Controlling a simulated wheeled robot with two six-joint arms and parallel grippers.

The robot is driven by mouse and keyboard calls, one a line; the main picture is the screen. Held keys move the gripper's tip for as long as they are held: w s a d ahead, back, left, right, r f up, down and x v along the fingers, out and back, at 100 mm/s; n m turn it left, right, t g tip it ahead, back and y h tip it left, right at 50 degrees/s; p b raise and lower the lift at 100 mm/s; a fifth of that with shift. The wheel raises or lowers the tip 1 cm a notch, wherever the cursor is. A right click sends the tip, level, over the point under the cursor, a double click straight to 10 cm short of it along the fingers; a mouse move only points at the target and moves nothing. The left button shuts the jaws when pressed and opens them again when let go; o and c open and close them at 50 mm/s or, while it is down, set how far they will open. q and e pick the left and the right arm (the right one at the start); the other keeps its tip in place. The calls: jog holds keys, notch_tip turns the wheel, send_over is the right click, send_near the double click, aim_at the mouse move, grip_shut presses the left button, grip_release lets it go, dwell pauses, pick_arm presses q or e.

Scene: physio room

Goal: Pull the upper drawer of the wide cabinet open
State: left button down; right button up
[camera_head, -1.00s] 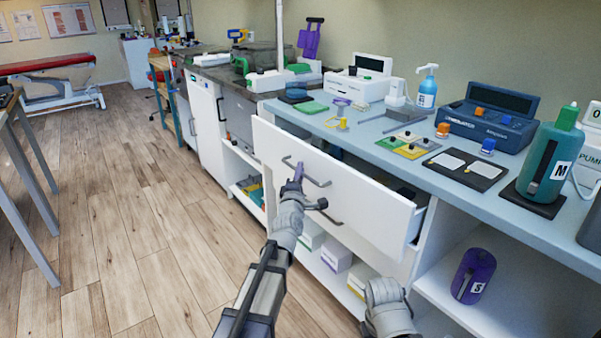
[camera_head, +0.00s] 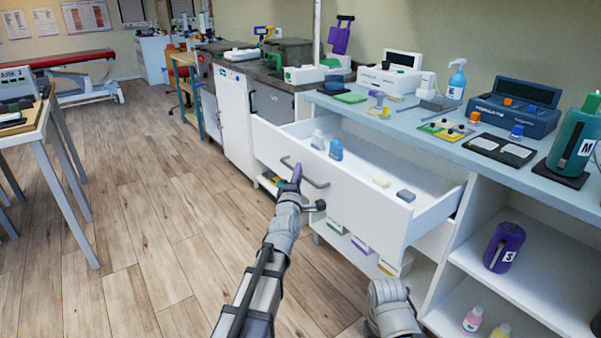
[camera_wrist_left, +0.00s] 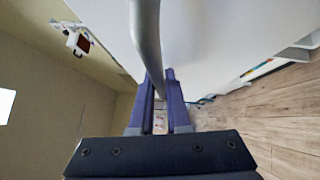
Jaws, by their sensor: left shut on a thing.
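The upper drawer (camera_head: 365,199) of the wide cabinet is pulled well out, and its white inside shows from above. A grey bar handle (camera_head: 316,183) runs across its front. My left gripper (camera_head: 296,175), with purple fingers, is shut on this handle near its middle. In the left wrist view, the bar (camera_wrist_left: 146,35) runs down between the purple fingers (camera_wrist_left: 160,105), beside the white drawer front (camera_wrist_left: 210,40). My right gripper is not in view.
The light-blue countertop (camera_head: 400,117) above carries several devices. A purple bottle (camera_head: 503,247) stands on the open shelf at right. The wooden floor (camera_head: 150,240) at left is clear.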

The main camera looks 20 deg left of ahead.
pick_arm(q)
jog(key=shift+s+a, duration=0.1)
jog(key=shift+s, duration=0.1)
jog(key=c, duration=0.9)
grip_release()
jog(key=s+d+f+b, duration=0.1)
jog(key=s, duration=0.6)
jog(key=shift+s, duration=0.3)
jog(key=shift+f, duration=0.1)
